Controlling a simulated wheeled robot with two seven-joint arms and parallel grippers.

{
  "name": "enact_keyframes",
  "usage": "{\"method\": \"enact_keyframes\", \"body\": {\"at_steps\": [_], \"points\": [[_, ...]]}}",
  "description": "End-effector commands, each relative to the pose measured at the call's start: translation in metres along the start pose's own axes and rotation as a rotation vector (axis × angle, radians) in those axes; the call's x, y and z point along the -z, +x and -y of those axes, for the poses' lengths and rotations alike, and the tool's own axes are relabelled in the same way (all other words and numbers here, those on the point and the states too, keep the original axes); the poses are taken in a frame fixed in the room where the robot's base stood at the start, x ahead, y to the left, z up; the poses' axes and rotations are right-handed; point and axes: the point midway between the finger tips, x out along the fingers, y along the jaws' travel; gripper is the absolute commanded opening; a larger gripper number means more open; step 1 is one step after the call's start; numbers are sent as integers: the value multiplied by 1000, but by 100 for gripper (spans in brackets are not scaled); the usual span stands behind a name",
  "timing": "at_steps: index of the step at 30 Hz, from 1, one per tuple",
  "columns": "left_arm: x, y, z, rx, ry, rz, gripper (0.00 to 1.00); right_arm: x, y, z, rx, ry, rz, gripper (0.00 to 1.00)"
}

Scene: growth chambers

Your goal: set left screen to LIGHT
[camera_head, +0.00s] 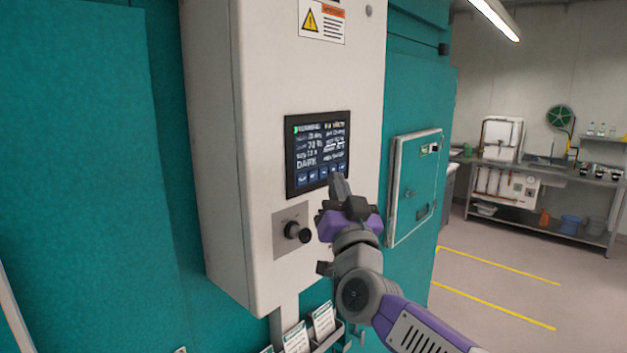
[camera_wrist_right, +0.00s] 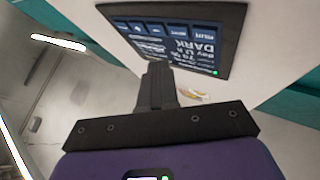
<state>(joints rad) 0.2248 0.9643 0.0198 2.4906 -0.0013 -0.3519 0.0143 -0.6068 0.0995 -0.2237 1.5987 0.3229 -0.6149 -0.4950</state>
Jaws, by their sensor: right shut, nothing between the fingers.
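The screen (camera_head: 318,150) is a dark touch panel on the front of a white control box, with a row of blue buttons (camera_head: 313,176) along its bottom edge. It reads DARK at its lower left. The screen also shows upside down in the right wrist view (camera_wrist_right: 185,45), where DARK can be read. My right gripper (camera_head: 338,180) is shut and empty, its fingertips at the lower right of the screen, over part of the button row. In the right wrist view its shut fingers (camera_wrist_right: 156,75) reach the screen's edge; I cannot tell whether they touch. My left gripper is not in view.
A black knob (camera_head: 297,231) on a grey plate sits below the screen, left of my right gripper. The white box (camera_head: 215,150) stands out from the teal wall. Card holders (camera_head: 323,320) hang below.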

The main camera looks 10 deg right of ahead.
Motion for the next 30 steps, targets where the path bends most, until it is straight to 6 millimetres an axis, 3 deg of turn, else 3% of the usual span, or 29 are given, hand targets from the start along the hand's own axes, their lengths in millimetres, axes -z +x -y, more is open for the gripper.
{"method": "enact_keyframes", "body": {"at_steps": [9, 30], "points": [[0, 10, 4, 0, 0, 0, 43, 13, -19, -14, -1, 0, 0, 0], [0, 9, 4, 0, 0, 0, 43, 14, -20, -14, 0, -1, 0, 0]]}}
